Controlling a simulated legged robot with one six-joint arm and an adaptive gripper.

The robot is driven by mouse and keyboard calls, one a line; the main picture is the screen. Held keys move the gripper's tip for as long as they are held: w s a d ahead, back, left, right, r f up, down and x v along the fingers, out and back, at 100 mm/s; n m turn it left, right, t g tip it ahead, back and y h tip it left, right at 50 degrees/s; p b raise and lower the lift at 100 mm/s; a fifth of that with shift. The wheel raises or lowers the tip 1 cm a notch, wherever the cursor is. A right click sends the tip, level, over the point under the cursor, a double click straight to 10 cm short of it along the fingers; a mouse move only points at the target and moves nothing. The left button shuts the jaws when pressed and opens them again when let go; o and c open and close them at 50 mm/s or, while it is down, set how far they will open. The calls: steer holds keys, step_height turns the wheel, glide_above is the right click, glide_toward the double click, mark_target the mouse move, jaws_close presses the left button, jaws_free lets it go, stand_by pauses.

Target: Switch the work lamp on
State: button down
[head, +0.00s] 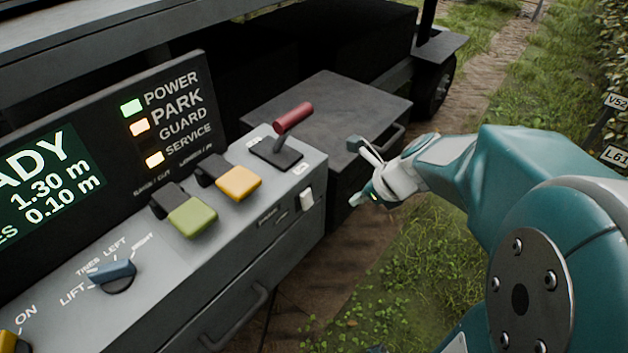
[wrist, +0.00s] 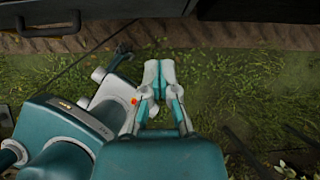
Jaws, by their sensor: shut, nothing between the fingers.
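A white rocker switch (head: 306,199) sits on the front face of the grey control panel (head: 262,206), near its right end. Its lettering is too small to read, so I cannot tell whether it belongs to the work lamp. No work lamp shows in either view. My gripper (head: 359,198) is to the right of the switch, apart from it, over the ground beside the panel. In the wrist view my gripper (wrist: 158,70) has its fingers together and empty, above the grass and dirt edge.
A red-handled lever (head: 293,117), a yellow button (head: 239,182), a green button (head: 192,216) and a blue knob (head: 113,271) stand on the panel. A dark drawer box (head: 335,107) is behind it. A display (head: 50,190) reads partly "ADY". Open grass lies right.

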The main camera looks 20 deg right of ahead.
mark_target(307, 200)
steer(key=shift+f, duration=0.1)
steer(key=shift+w, duration=0.1)
steer(key=w+a+r+x, duration=0.1)
steer(key=x, duration=1.1)
steer(key=shift+w+a, duration=0.3)
steer(key=shift+w, duration=0.3)
steer(key=shift+f, duration=0.1)
